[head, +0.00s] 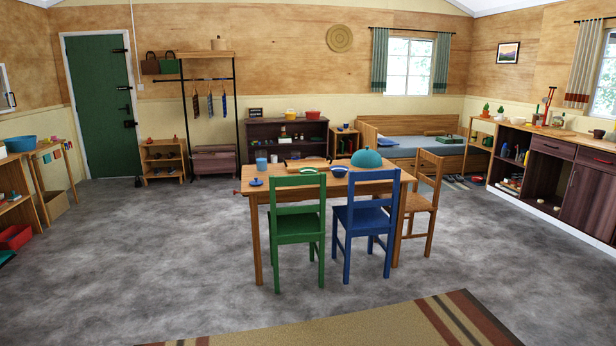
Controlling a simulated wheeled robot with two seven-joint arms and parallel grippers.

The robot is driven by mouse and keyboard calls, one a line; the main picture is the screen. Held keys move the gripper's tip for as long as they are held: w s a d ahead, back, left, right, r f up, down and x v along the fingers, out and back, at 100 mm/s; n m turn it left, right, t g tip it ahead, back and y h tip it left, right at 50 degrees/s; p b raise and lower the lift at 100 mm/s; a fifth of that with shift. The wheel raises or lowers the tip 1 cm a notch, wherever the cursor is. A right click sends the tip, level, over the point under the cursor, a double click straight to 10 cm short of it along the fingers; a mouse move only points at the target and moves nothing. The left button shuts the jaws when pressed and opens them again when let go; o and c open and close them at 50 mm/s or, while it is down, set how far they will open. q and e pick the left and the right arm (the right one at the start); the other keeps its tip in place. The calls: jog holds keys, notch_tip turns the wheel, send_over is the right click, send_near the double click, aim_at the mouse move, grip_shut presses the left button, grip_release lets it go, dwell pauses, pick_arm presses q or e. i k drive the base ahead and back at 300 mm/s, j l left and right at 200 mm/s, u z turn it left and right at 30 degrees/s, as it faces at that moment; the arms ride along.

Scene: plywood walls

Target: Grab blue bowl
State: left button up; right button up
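A small dark-blue bowl (338,171) sits on the wooden dining table (290,178), behind the blue chair. A larger light-blue bowl or basin (21,144) stands on a shelf at the far left edge. Neither of my grippers shows in the head view.
The table also holds a teal dome (366,158), a green-rimmed dish (308,171) and a light-blue cup (261,164). A green chair (297,224) and a blue chair (365,217) stand at its near side, a wooden chair (424,205) at its right. The grey floor (130,260) is open.

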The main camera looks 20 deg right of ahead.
aim_at(339, 172)
jog(key=i+l+z, duration=0.3)
jog(key=i, duration=0.7)
jog(key=i+z, duration=0.3)
jog(key=i, duration=0.65)
